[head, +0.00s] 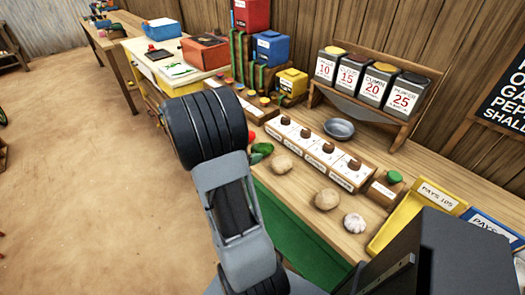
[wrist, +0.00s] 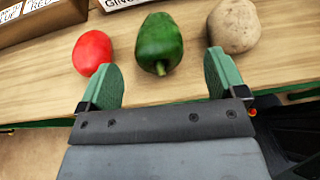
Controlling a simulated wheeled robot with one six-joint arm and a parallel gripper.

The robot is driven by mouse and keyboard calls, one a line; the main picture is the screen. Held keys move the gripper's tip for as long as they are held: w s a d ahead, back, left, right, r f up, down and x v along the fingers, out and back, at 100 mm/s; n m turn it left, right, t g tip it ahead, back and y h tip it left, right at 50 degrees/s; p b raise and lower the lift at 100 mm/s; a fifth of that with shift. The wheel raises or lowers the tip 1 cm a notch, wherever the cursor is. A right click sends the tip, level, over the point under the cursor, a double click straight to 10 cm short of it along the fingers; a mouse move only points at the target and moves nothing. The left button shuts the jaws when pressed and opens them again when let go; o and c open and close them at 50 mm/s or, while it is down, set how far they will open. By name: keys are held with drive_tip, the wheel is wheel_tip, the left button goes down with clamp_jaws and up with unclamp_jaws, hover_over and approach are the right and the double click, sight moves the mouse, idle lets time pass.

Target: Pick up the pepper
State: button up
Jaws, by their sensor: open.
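The pepper (wrist: 160,44) is dark green with a short stem and lies on the wooden counter in the wrist view, stem end toward me. My gripper (wrist: 161,78) is open, its two green fingers (wrist: 104,86) pointing toward the counter. The pepper lies ahead of the gap between the fingertips, with nothing held. In the head view the pepper (head: 262,148) shows as a small green shape at the counter's front edge, partly hidden by my arm.
A red tomato (wrist: 93,53) lies left of the pepper and a brown potato (wrist: 233,25) right of it, close to the fingertips. A garlic bulb (head: 354,223), another potato (head: 327,199), a metal bowl (head: 339,129) and a yellow tray (head: 408,218) are on the counter.

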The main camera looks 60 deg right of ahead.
sight(255, 149)
drive_tip(key=shift+x, duration=2.8)
drive_tip(key=shift+w+f, duration=0.1)
drive_tip(key=shift+w, duration=0.05)
drive_tip(key=shift+c, duration=0.5)
drive_tip(key=c, duration=0.8)
drive_tip(key=shift+c, duration=0.2)
